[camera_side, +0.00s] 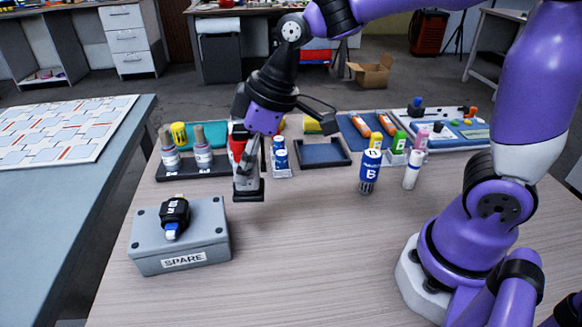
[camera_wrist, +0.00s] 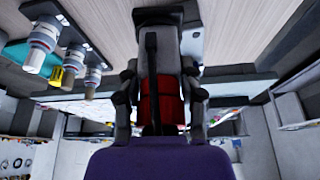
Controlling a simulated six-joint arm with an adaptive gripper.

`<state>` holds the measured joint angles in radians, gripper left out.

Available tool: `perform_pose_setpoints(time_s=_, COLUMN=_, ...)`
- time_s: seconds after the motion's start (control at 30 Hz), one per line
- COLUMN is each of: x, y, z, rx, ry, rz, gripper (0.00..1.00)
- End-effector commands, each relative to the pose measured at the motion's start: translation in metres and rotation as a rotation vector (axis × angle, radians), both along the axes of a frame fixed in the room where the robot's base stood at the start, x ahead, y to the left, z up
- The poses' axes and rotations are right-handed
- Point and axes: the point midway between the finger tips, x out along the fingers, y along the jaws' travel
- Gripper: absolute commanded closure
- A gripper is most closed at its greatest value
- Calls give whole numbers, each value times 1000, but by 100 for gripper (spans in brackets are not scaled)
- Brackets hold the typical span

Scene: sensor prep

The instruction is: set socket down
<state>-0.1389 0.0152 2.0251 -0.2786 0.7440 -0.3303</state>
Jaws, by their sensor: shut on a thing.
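My gripper (camera_side: 248,188) hangs over the left middle of the wooden table, pointing down, with its dark tips a little above or at the surface; I cannot tell whether they touch. It is shut. In the wrist view, the fingers of my gripper (camera_wrist: 158,18) point up the picture, close together. A red part (camera_wrist: 162,103) with a dark strip shows between the finger links; it also shows in the side view (camera_side: 238,147). The held socket is mostly hidden by the fingers, and I cannot make out its outline.
A grey SPARE box (camera_side: 146,245) with a black, blue-tipped piece (camera_side: 174,216) on it stands front left. A black rack (camera_side: 190,170) of bottles is behind. A blue cylinder marked B (camera_side: 370,170) and a white marker (camera_side: 412,171) stand right. The table's front middle is clear.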

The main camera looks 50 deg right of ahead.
Motion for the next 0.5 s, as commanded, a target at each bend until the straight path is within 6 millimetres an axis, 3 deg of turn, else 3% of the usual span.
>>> perform_pose_setpoints(time_s=0.17, x=-17, y=23, z=9, rx=-1, ry=2, rz=69, gripper=100)
perform_pose_setpoints(time_s=0.27, x=-38, y=44, z=11, rx=-6, ry=10, rz=215, gripper=100)
perform_pose_setpoints(time_s=0.37, x=-71, y=70, z=11, rx=-12, ry=17, rz=447, gripper=100)
perform_pose_setpoints(time_s=0.5, x=-134, y=101, z=12, rx=-16, ry=20, rz=859, gripper=100)
